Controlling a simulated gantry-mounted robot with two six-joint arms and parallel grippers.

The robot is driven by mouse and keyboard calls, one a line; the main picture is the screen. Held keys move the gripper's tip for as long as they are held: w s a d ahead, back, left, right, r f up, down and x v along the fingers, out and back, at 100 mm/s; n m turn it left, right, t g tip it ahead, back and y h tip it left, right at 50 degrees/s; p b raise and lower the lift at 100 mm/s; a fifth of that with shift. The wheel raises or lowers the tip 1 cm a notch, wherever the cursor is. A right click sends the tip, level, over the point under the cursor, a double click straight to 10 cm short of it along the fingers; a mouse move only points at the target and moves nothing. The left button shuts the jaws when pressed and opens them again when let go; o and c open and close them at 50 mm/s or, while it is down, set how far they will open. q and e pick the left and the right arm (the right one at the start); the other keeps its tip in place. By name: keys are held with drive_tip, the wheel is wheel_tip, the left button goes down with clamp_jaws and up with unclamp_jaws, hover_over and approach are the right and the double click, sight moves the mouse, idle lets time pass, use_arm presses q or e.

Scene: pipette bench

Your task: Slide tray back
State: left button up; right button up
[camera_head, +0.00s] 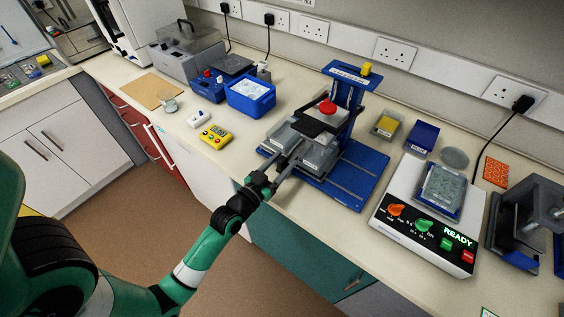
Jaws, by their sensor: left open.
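The tray (318,155) is a grey sliding piece on the blue base plate (366,164) of a blue stand (345,95). A dark plate with a red knob (327,106) sits above it and partly hides it. My left gripper (286,152) reaches in from the front left, its fingers apart at the near left side of the tray. I cannot tell whether the fingers touch it. My right gripper is not in view.
A white device reading READY (425,228) stands right of the stand. A blue tub (250,96), a yellow timer (215,137) and a small white item (199,118) lie to the left. Dark equipment (525,215) stands at the far right. Bench in front of the timer is clear.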

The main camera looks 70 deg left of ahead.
use_arm(q)
clamp_jaws()
idle(1.4)
